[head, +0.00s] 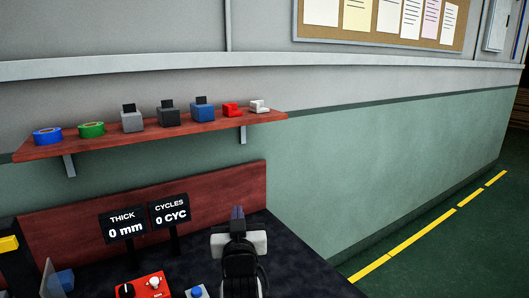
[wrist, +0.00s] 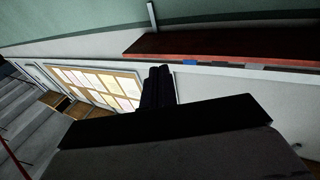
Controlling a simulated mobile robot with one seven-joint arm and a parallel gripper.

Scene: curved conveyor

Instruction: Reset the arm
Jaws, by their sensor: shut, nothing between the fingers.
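My gripper (head: 237,213) shows at the bottom middle of the head view, above the dark bench top. Its two dark fingers are together with nothing between them. In the wrist view the closed fingers (wrist: 158,84) point toward the wall and the notice board. No object touches the fingers. Most of my arm is below the head view's edge.
A wooden shelf (head: 150,138) on the wall holds tape rolls and several small blocks. Two displays (head: 123,224) read 0 mm and 0 CYC. A red control box (head: 145,287) with a knob stands left of my gripper. Green floor (head: 440,250) lies free to the right.

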